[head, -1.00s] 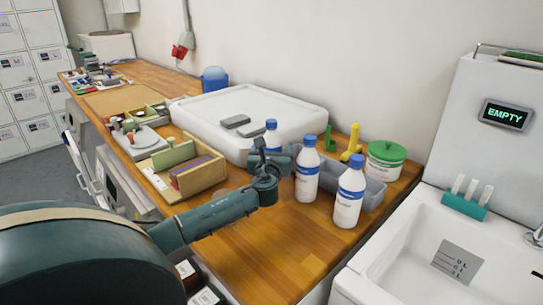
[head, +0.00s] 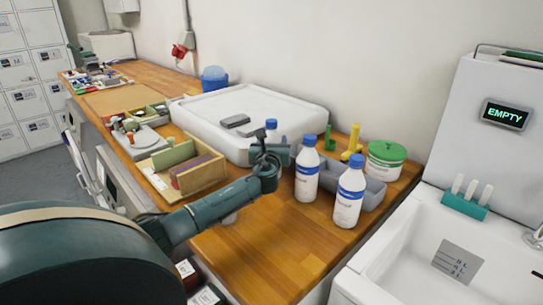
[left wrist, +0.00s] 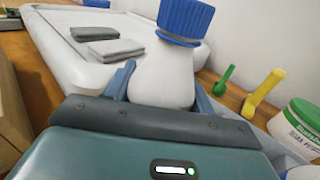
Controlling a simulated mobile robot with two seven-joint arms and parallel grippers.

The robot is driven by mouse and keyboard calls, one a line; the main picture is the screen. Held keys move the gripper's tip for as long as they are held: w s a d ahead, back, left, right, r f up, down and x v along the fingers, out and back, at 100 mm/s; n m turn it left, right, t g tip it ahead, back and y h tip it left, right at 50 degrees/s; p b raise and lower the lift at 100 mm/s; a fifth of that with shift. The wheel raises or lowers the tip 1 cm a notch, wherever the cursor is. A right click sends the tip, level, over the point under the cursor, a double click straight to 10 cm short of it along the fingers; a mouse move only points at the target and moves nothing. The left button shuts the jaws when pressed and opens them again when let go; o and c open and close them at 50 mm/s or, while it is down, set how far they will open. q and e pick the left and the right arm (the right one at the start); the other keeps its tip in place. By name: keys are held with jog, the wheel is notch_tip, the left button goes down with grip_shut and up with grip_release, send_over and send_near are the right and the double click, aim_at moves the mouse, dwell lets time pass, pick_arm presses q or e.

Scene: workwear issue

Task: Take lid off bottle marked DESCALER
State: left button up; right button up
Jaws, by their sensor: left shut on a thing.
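Three white bottles with blue lids stand near the right of the counter. My left gripper (head: 276,152) is shut on the rear white bottle (head: 272,137), whose lower part it hides. In the left wrist view its fingers lie on both sides of the white bottle body (left wrist: 163,82), below the ribbed blue lid (left wrist: 186,20), which is on. The front-left bottle (head: 307,178) and the front-right bottle (head: 348,204) are upright with blue lids (head: 352,179) on. Their label words are too small to read, and the held bottle's label is hidden. My right gripper is not in view.
A grey bin (head: 373,190) is behind the front bottles, with a green-lidded tub (head: 386,160) and green and yellow tools nearby. A white tray (head: 205,115) lies behind my gripper. A wooden box (head: 203,180) is left; the front counter is bare. A sink is right.

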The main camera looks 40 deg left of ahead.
pick_arm(q)
jog(key=c, duration=0.6)
jog(key=shift+o, duration=0.2)
notch_tip(320, 180, up, 10)
jog(key=shift+r+p, duration=0.1)
jog(key=shift+p, duration=0.6)
jog(key=o, duration=0.6)
jog(key=c, duration=0.9)
